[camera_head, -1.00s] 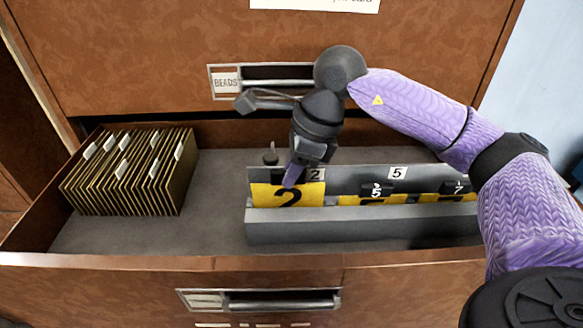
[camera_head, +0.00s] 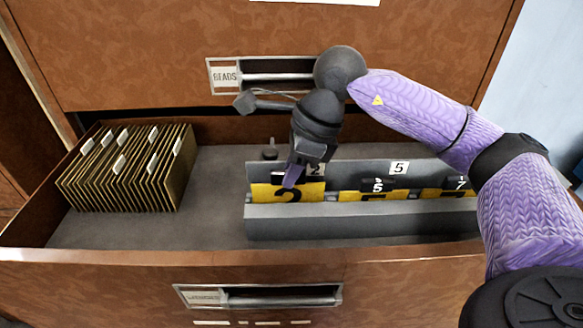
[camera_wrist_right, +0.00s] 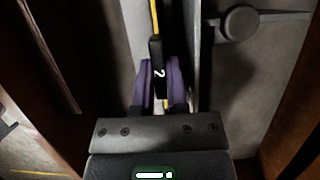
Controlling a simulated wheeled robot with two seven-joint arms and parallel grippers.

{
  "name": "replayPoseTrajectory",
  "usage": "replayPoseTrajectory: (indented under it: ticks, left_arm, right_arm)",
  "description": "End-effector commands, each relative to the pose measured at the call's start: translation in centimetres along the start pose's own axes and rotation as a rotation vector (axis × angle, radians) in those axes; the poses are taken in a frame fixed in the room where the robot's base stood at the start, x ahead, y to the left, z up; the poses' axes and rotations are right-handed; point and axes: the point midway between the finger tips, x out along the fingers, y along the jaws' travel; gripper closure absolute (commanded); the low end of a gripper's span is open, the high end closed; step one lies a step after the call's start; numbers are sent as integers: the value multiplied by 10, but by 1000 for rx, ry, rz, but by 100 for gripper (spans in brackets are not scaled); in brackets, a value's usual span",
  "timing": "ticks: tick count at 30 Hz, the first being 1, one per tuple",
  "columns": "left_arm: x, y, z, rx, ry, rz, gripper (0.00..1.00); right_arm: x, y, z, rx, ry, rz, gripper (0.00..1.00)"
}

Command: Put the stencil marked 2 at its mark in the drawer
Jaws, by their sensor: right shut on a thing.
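The yellow stencil marked 2 (camera_head: 265,193) stands upright in the left end of the grey rack (camera_head: 300,222) in the open drawer, its lower part hidden behind the rack's front wall. A small plate marked 2 (camera_head: 315,169) is on the rack's back wall, partly covered by my gripper. My right gripper (camera_head: 291,180) points down and is shut on the stencil's black tab. In the right wrist view the tab with a white 2 (camera_wrist_right: 158,73) sits between the purple fingers. My left gripper is not in view.
Stencils marked 5 (camera_head: 352,196) and 7 (camera_head: 437,194) stand farther right in the rack. A block of upright folders (camera_head: 125,180) fills the drawer's left side. A dark knob (camera_head: 270,153) stands behind the rack. The drawer floor (camera_head: 215,185) between folders and rack is clear.

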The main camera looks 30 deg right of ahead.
Motion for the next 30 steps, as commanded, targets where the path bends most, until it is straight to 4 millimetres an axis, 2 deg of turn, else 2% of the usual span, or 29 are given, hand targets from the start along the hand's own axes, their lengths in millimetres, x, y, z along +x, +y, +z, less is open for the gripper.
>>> replayPoseTrajectory:
  ticks: [21,22,27,30]
  left_arm:
    - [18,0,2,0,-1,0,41]
    - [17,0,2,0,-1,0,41]
    - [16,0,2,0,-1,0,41]
    - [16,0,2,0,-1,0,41]
  right_arm:
    - [18,0,-7,0,0,0,100]
    - [17,0,-6,0,0,0,77]
    - [16,0,-6,0,0,0,42]
    - [16,0,-6,0,0,0,42]
